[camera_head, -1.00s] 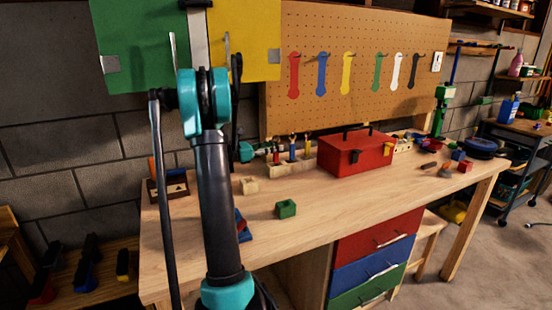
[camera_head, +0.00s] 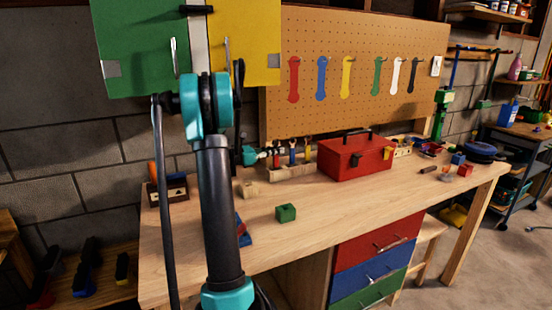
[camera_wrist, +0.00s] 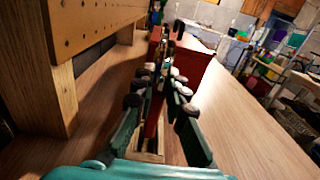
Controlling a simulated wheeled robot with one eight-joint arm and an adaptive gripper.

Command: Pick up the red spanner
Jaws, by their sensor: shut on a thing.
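The red spanner (camera_head: 277,158) stands upright in a pale wooden rack (camera_head: 290,173) on the workbench, at the left end of a short row. My gripper (camera_head: 264,155) reaches it from the left, low over the bench and partly hidden behind my arm. In the wrist view the two padded fingers of my gripper (camera_wrist: 160,92) are closed around a red upright piece (camera_wrist: 152,115), which I take as the red spanner. The rack also shows below it. The exact contact is hard to see.
Blue (camera_head: 292,152) and yellow (camera_head: 307,150) tools stand close beside the spanner. A red toolbox (camera_head: 352,160) is just right of the rack. The pegboard (camera_head: 360,35) rises behind. A green block (camera_head: 286,213) lies in front, with clear bench around it.

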